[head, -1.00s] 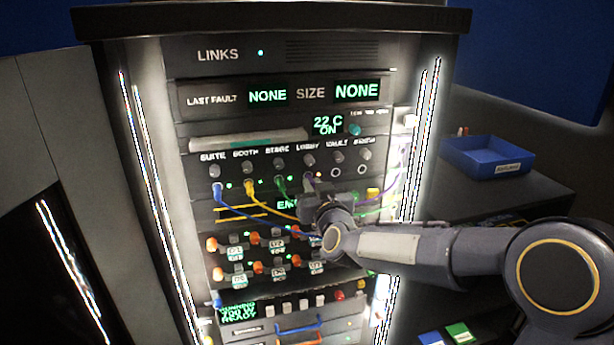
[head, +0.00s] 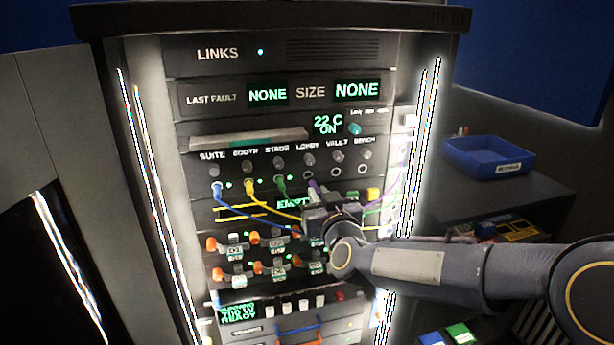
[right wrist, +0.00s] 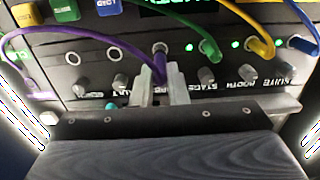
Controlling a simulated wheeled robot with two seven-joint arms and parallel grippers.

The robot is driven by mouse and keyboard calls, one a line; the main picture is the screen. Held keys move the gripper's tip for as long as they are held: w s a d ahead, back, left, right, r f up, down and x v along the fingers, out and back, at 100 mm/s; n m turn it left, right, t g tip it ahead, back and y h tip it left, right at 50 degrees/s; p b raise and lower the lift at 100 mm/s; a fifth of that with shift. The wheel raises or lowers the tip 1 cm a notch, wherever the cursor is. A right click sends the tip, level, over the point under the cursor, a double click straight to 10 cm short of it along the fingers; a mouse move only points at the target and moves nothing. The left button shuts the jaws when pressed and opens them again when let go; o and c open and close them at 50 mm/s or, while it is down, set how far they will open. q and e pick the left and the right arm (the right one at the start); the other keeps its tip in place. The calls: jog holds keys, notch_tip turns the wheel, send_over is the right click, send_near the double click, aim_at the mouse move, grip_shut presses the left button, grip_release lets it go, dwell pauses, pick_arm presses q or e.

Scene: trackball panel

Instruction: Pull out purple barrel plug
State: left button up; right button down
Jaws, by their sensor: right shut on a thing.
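The purple barrel plug (head: 313,187) is between the fingers of my right gripper (head: 318,204), just below and in front of the LOBBY socket (head: 308,172), whose dark ring shows empty. In the right wrist view, the plug (right wrist: 160,58) sits between the two pale fingertips of the gripper (right wrist: 160,88), close to the socket row. Its purple cable (right wrist: 90,36) arcs off to the left there. My left gripper is not in view.
Blue (head: 216,188), yellow (head: 249,185) and green (head: 280,184) plugs sit in the neighbouring sockets, their cables drooping near the gripper. Orange-capped knobs (head: 211,243) lie below. A blue bin (head: 487,157) stands at the right.

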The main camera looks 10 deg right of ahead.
jog(key=shift+s, duration=1.35)
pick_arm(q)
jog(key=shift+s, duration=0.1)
pick_arm(e)
jog(key=shift+s, duration=0.1)
